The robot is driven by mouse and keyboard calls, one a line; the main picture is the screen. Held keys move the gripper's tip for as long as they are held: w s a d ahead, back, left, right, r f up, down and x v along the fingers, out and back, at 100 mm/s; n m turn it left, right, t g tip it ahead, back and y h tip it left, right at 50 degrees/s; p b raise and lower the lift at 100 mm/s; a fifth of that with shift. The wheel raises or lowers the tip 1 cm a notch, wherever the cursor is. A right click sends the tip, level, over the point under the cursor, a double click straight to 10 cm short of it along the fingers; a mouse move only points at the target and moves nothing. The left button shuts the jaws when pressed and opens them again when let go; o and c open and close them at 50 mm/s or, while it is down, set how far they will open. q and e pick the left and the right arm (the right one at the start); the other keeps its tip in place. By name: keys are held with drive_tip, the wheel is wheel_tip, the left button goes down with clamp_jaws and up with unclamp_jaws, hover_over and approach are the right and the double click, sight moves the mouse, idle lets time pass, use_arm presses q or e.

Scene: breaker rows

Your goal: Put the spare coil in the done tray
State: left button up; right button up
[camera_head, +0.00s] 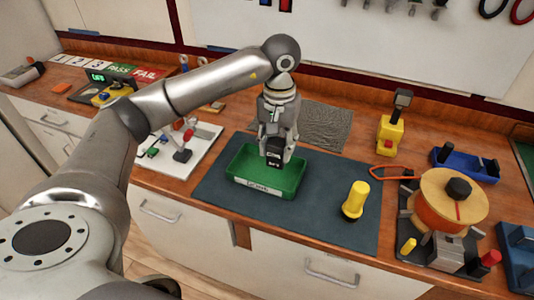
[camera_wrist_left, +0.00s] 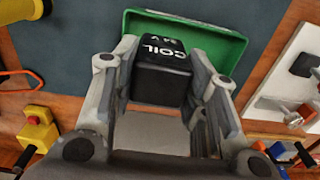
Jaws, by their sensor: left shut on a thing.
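The spare coil (camera_wrist_left: 161,72) is a black block with white lettering that reads COIL and 24 V in the left wrist view. It also shows in the head view (camera_head: 274,157). My left gripper (camera_head: 275,150) points down and is shut on it, with a finger on each side (camera_wrist_left: 165,85). The green tray (camera_head: 262,192) has a white label on its front wall. The coil is over the inside of the tray, towards its back; I cannot tell whether it touches the floor. The tray's rim shows behind the coil in the left wrist view (camera_wrist_left: 232,48). My right gripper is not in view.
The tray sits on a dark mat (camera_head: 325,215). A yellow cylinder (camera_head: 355,200) stands to its right. A yellow device (camera_head: 390,135) and a large orange spool (camera_head: 447,200) stand farther right. A white board (camera_head: 200,150) with switches lies left of the tray.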

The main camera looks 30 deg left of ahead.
use_arm(q)
drive_tip(key=w+a+f+p, duration=0.1)
drive_tip(key=f, duration=0.2)
drive_tip(key=w+a+f+p, duration=0.1)
drive_tip(key=a+f, duration=0.1)
drive_tip(key=f, duration=0.1)
drive_tip(key=a+f+p, duration=0.1)
drive_tip(key=a+f, duration=0.1)
drive_tip(key=f, duration=0.1)
drive_tip(key=shift+w, duration=0.4)
drive_tip(key=shift+f, duration=0.4)
drive_tip(key=o, duration=1.1)
drive_tip(key=shift+r, duration=0.1)
drive_tip(key=shift+o, duration=0.2)
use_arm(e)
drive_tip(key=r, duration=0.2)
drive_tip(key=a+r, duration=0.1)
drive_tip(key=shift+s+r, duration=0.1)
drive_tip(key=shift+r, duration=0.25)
use_arm(q)
drive_tip(key=shift+r, duration=0.1)
